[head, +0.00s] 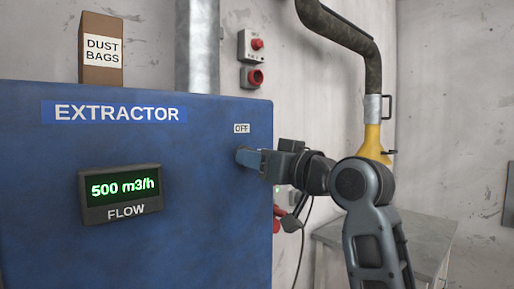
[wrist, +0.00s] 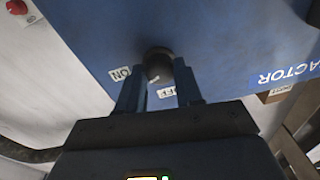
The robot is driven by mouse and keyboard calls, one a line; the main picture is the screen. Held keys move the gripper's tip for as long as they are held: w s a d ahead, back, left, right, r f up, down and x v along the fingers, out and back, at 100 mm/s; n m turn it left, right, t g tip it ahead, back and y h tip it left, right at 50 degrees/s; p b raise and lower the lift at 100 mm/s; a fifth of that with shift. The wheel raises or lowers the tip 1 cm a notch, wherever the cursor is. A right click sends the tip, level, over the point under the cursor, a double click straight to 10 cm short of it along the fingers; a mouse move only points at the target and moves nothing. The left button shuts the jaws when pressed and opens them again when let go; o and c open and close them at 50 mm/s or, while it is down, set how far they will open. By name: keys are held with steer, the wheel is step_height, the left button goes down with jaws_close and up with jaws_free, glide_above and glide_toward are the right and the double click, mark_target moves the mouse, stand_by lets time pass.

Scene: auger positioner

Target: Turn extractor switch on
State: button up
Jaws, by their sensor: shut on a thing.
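The extractor (head: 40,160) is a blue cabinet with a lit green display (head: 121,189) reading 500 m3/h above the word FLOW. Its switch is a round dark knob (wrist: 158,62) on the blue face. An ON label (wrist: 120,73) and an OFF label (wrist: 167,92) stand beside it in the wrist view. A small light mark shows on the knob's lower edge there, between the two labels. My gripper (head: 247,158) is shut on the knob, with one finger on each side in the wrist view (wrist: 159,82).
A dust bags box (head: 100,60) stands on the cabinet. Red wall buttons (head: 256,60) and a yellow-ended hose (head: 373,140) are behind. A grey table (head: 425,240) is at the right.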

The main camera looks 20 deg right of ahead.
steer(key=shift+a+m+p, duration=0.1)
steer(key=shift+m+p, duration=1.2)
steer(key=shift+m, duration=0.7)
steer(key=o, duration=1)
steer(key=shift+o, duration=0.2)
steer(key=b+v, duration=0.1)
steer(key=v, duration=0.6)
steer(key=shift+s+b, duration=0.35)
steer(key=shift+s, duration=0.05)
